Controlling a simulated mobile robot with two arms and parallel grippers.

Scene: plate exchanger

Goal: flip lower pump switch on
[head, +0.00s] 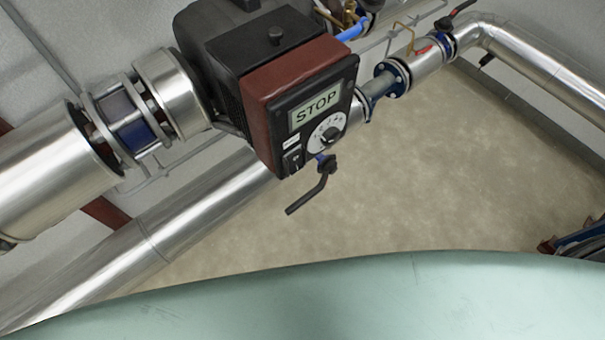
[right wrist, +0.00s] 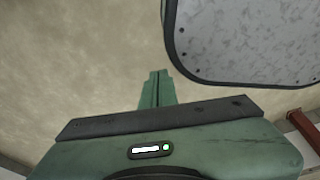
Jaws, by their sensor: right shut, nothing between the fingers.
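A pump with a black and dark red control box (head: 262,98) sits on the piping in the upper middle of the head view. Its front panel has a display (head: 316,106) reading STOP, a round white dial (head: 328,132) and a small black rocker switch (head: 293,160) at the lower left corner. The switch is too small to tell its position beyond the STOP reading. In the right wrist view my right gripper (right wrist: 157,84) is green, its fingers shut together and empty, with bare floor behind. It is apart from the switch. Neither gripper shows in the head view.
A dark valve handle (head: 313,190) hangs just below the panel. Silver insulated pipes (head: 195,210) run behind and left. Blue flanges (head: 388,80) lie right. A grey speckled plate (right wrist: 245,40) is near the right gripper's fingers. Open floor (head: 440,170) lies right of the pump.

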